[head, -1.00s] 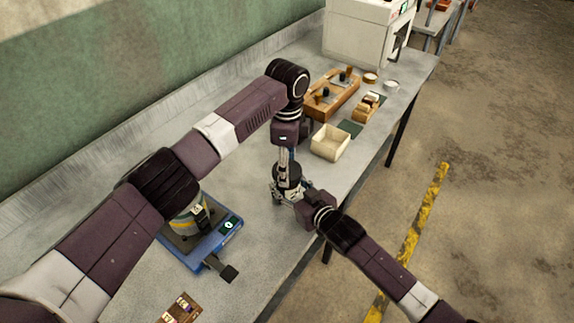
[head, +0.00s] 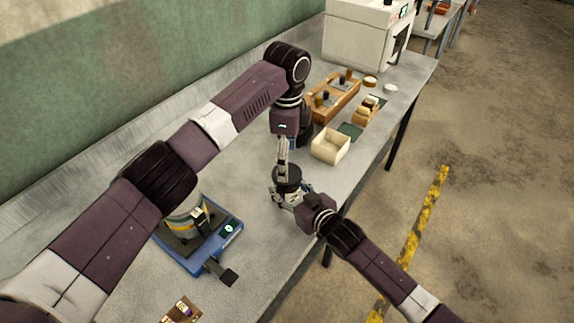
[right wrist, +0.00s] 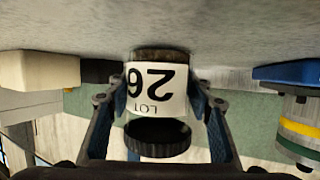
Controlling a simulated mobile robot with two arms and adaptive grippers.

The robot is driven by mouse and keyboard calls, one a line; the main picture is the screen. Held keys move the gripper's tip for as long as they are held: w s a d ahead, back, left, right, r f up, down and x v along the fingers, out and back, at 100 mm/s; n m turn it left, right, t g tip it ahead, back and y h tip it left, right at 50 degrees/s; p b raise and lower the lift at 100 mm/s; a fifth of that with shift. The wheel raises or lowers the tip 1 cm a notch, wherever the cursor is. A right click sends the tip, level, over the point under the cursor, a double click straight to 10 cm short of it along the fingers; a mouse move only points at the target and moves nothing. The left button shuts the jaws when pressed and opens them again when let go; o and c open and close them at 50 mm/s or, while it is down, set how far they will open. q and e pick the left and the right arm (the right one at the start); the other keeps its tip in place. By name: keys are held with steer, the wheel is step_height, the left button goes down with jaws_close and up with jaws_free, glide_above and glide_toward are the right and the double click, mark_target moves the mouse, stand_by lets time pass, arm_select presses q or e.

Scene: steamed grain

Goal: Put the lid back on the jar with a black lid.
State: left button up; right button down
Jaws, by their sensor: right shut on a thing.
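The jar (right wrist: 155,90) has a white label reading LOT 26 and appears upside down in the right wrist view. My right gripper (right wrist: 163,105) is shut on the jar, a finger on each side; in the head view this gripper (head: 289,198) holds it near the table's right edge. The black lid (right wrist: 157,138) is at the jar's mouth end, and it also shows in the head view (head: 287,178). I cannot tell whether it is seated. My left gripper (head: 283,163) points down just over the lid. Its fingers are too small to read, and contact is unclear.
A blue scale (head: 228,238) with a banded container (head: 187,222) stands at the left. A cream open box (head: 330,146), a wooden tray (head: 335,103) and a white machine (head: 365,35) are farther back. A small brown item (head: 182,309) lies at the front.

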mark_target(287, 186)
arm_select(q)
steer(key=shift+r, duration=0.15)
steer(key=n, duration=0.4)
steer(key=shift+r, duration=0.4)
steer(key=n, duration=0.2)
steer(key=r+n, duration=0.1)
steer(key=n, duration=0.5)
steer(key=shift+r+n, duration=0.3)
steer(key=shift+r, duration=0.1)
steer(key=n, duration=0.2)
steer(key=r+n, duration=0.1)
steer(key=n, duration=0.1)
steer(key=shift+n, duration=0.4)
steer(key=shift+f, duration=0.15)
steer(key=shift+f, duration=3.95)
steer(key=shift+c, duration=0.4)
